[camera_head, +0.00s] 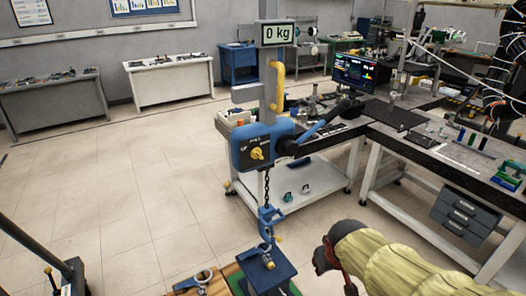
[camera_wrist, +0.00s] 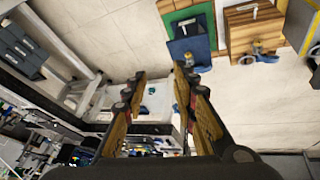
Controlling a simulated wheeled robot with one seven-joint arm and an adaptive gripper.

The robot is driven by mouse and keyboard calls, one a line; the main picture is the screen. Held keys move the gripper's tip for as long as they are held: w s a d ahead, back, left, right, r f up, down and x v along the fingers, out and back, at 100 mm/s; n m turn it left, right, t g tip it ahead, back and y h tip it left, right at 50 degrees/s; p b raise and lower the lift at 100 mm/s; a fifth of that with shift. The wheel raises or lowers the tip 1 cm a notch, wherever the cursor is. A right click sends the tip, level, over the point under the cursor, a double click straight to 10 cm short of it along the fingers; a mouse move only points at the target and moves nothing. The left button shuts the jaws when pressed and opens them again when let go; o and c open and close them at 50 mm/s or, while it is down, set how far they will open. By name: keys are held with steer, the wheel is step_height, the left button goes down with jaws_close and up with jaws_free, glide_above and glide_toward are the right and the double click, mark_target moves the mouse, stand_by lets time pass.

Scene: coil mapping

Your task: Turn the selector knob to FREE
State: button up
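The yellow selector knob (camera_head: 257,153) sits on the front face of a blue lever hoist (camera_head: 262,146) in the head view. Small white labels ring the knob, too small to read surely, and I cannot tell which one it points at. A blue hand lever (camera_head: 325,122) extends to the right of the hoist. My gripper (camera_head: 326,260) is low and to the right of the hoist, well apart from the knob. In the wrist view my gripper (camera_wrist: 160,76) has its two fingers spread, with nothing between them. The knob does not show clearly in the wrist view.
A chain (camera_head: 266,187) hangs from the hoist to a blue hook (camera_head: 269,216) above a blue block (camera_head: 270,274). A "0 kg" display (camera_head: 277,33) tops the grey post. A workbench (camera_head: 440,150) stands to the right. The floor at left is open.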

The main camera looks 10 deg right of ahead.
steer(key=w+d+n+t+p, duration=0.2)
steer(key=w+d+n+t, duration=0.15)
steer(key=w, duration=0.95)
steer(key=n+t+y, duration=0.8)
steer(key=t, duration=0.1)
glide_toward(260, 157)
steer(key=w, duration=0.1)
steer(key=shift+x, duration=3.65)
steer(key=shift+a, duration=0.15)
steer(key=shift+c, duration=0.3)
jaws_close()
